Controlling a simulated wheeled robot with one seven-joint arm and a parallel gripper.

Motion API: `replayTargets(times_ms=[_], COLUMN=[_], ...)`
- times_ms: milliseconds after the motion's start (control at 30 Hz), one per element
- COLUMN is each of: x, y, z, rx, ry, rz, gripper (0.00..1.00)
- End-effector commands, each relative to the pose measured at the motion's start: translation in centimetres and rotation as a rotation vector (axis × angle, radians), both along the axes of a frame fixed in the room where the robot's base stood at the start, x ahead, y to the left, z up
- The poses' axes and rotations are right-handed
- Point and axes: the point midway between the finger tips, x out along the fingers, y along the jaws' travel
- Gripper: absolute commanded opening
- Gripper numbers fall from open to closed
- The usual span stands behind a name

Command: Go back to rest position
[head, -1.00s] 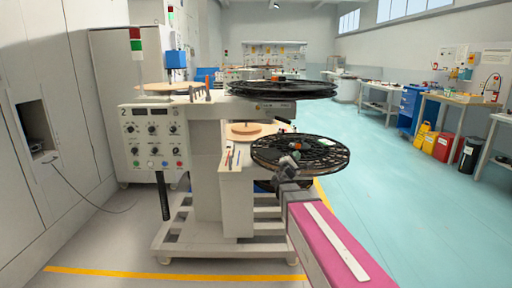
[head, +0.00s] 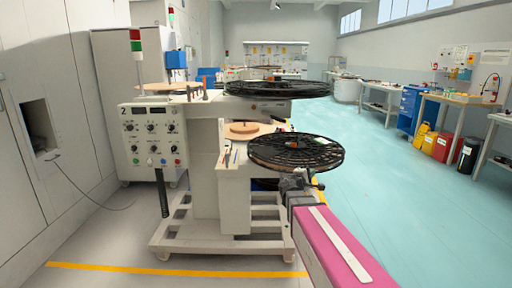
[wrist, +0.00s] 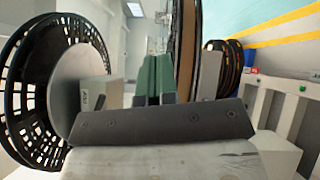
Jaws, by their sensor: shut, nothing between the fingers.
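My gripper (head: 314,180) is low in the head view, just in front of and below the near edge of the lower black reel (head: 296,152). In the wrist view its two green fingers (wrist: 154,78) are together, with nothing seen between them. My pink-covered arm reaches in from the bottom right. The lower reel lies flat on the rewind station (head: 235,205), and a second black reel (head: 277,89) lies flat above it. Whether my gripper touches the lower reel's rim cannot be told.
A control panel (head: 153,136) with knobs is at the left of the station. A tan disc (head: 244,128) sits on the middle shelf. The blue floor (head: 415,215) to the right is free. Workbenches, a red bin (head: 443,147) and yellow bin stand farther right.

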Motion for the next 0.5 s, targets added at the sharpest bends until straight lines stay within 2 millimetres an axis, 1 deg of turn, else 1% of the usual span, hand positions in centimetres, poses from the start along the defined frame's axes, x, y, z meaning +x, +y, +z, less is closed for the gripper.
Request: replayTargets(times_ms=[133,300,400,500], x=[-2.8,-6.6,-9.0,-11.4], y=[-2.1,-3.6,-3.8,-3.4], z=[-3.7,-8.9,-12.0,-14.8], rx=[0.199,0.473,0.634,0.794], ry=[0.034,0.092,0.133,0.179], rz=[-0.099,-0.241,-0.326,-0.41], gripper=[0.0,0.0,0.0,0.0])
